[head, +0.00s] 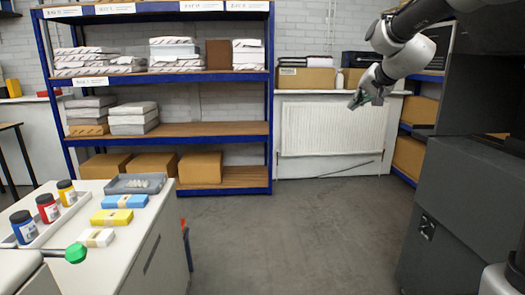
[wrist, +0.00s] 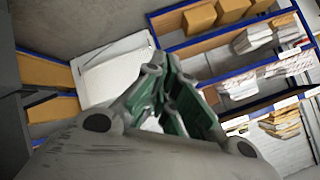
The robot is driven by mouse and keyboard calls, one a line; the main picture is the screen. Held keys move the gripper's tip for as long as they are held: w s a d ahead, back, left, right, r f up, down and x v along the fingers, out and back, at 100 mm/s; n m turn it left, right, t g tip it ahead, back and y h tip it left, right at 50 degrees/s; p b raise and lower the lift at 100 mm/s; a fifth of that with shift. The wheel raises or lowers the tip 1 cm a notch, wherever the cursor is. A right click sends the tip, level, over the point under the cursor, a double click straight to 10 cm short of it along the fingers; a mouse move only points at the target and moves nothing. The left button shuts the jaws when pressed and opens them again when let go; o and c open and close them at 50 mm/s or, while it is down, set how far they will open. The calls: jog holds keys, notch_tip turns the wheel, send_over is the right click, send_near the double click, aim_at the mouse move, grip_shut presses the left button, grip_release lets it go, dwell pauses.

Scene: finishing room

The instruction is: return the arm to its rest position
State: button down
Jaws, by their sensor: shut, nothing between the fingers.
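My gripper (head: 361,100) hangs at the end of my raised arm at the upper right of the head view, in front of the wall above the radiator. In the wrist view its green-padded fingers (wrist: 168,75) come together at the tips, and nothing shows between them. It is clear of the shelves and the bench, out over open floor. The upper part of my arm runs out of the head view at the top right.
A white bench (head: 150,222) at the lower left bears paint jars, a grey tray (head: 120,187) and sponge-like blocks. Blue shelving (head: 170,129) holds packs and boxes. A radiator (head: 330,127) is behind. A dark machine (head: 465,200) stands right. The middle floor (head: 290,235) is clear.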

jog(key=s+d+f+n+g+h, duration=0.1)
jog(key=s+f, duration=0.3)
jog(key=s, duration=0.9)
jog(key=s+d+f+n+g, duration=0.2)
jog(key=s+d+f+g, duration=0.1)
jog(key=s, duration=1.1)
jog(key=s+d+f+n+g+h, duration=0.1)
jog(key=s+f, duration=0.4)
jog(key=s, duration=0.8)
jog(key=shift+s+d+f+n+g+h, duration=0.15)
jog(key=shift+d+f+n+g+h, duration=0.15)
jog(key=shift+d+n+g, duration=0.45)
jog(key=shift+d+t, duration=0.15)
jog(key=shift+t, duration=0.1)
